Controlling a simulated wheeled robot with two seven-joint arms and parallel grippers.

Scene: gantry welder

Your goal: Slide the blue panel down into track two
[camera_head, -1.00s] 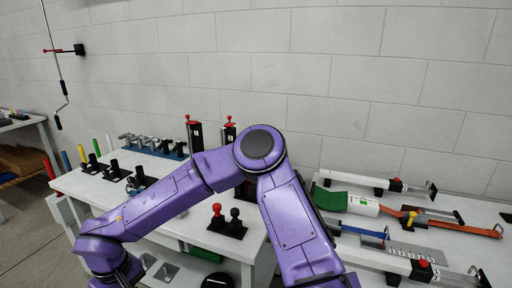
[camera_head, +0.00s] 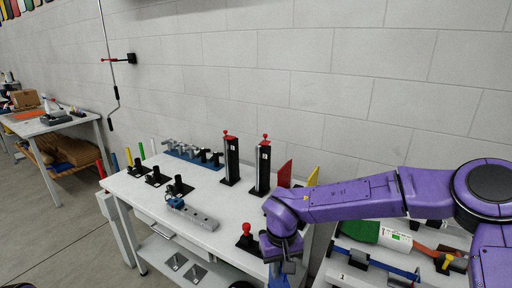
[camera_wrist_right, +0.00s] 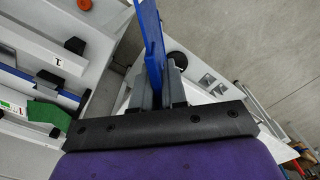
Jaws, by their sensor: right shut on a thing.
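My right gripper (camera_head: 284,262) points down beside the front right corner of the white table. In the right wrist view, my right gripper (camera_wrist_right: 158,95) is shut on the blue panel (camera_wrist_right: 152,42), a thin flat plate extending away from its fingers. In the head view the panel is mostly hidden by the gripper. Two upright black tracks with red knobs, the left track (camera_head: 231,160) and the right track (camera_head: 263,168), stand on the table, behind the gripper. Their small white labels are too small to read. The left gripper is not in view.
A red panel (camera_head: 285,173) and a yellow panel (camera_head: 313,177) stand right of the tracks. A red-knobbed black fixture (camera_head: 247,236) sits close to the gripper. A grey block (camera_head: 192,215) and several black clamps lie left.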

